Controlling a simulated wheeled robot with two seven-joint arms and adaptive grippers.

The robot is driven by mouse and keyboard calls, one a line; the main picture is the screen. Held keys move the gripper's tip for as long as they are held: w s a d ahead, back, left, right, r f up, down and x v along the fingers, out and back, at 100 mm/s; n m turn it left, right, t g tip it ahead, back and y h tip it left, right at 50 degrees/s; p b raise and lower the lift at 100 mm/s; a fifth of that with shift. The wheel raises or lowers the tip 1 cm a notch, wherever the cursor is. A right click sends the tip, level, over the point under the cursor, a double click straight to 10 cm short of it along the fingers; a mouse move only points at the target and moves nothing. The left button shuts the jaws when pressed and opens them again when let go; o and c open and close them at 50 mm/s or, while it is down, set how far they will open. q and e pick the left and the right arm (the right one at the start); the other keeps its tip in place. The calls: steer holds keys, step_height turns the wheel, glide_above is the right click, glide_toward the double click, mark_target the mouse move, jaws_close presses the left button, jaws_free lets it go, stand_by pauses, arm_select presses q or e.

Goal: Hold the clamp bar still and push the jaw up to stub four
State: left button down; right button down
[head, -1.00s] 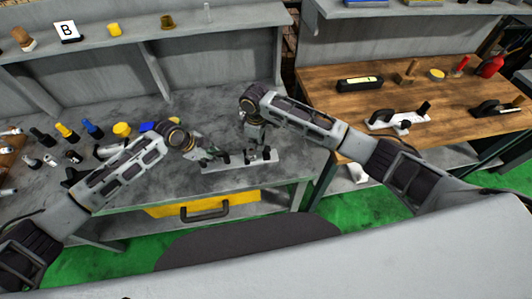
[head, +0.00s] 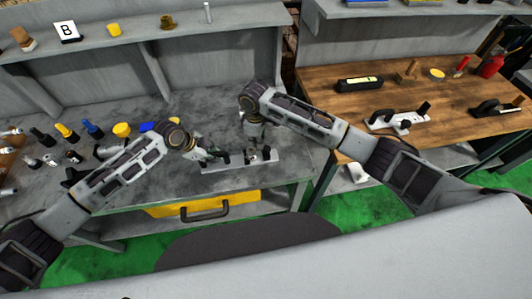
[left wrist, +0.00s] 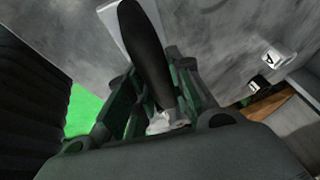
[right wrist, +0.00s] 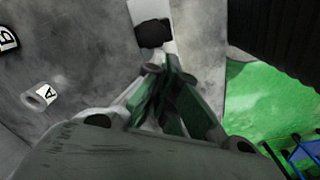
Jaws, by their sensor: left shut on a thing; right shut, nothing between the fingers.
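The clamp bar, a pale strip (head: 232,165), lies on the grey bench near its front edge, with dark upright parts on it. My left gripper (head: 215,155) is at its left part. In the left wrist view a black grip (left wrist: 148,50) stands between the closed green fingers (left wrist: 155,105), the pale bar behind it. My right gripper (head: 256,152) is at the bar's right part. In the right wrist view its green fingers (right wrist: 165,85) are shut and empty, just short of a black block (right wrist: 154,33), seemingly the jaw, on the pale bar (right wrist: 143,10). I cannot make out the numbered stubs.
Several black, yellow and blue tools (head: 68,132) stand at the bench's left. A yellow drawer (head: 205,207) is below the front edge. A white object marked A (right wrist: 40,95) lies on the bench. A wooden bench (head: 440,90) with another pale clamp-like tool (head: 398,119) is at the right.

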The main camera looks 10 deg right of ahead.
mark_target(269, 151)
step_height(269, 151, up, 6)
steer(key=shift+d, duration=0.35)
stand_by(1.1)
stand_by(0.7)
steer(key=m+y, duration=0.1)
steer(key=m, duration=0.1)
steer(key=d+f+m+y, duration=0.1)
steer(key=m, duration=0.2)
steer(key=s+m, duration=0.1)
steer(key=m, duration=0.1)
steer(key=shift+d+f+m+g+y, duration=0.2)
steer(key=shift+d+m+g+y, duration=0.1)
steer(key=shift+d+g+y, duration=0.1)
steer(key=m, duration=0.1)
steer(key=d+m+y, duration=0.1)
steer(key=m, duration=0.2)
steer(key=shift+s+d+f+y, duration=0.1)
steer(key=shift+d+f+y, duration=0.2)
steer(key=shift+d, duration=0.1)
steer(key=s+d+f+m+t+y, duration=0.2)
steer(key=d+m+y, duration=0.2)
steer(key=d+m, duration=1.1)
steer(key=shift+d+m+t, duration=0.3)
steer(key=shift+d+m, duration=0.1)
steer(key=shift+m, duration=2.4)
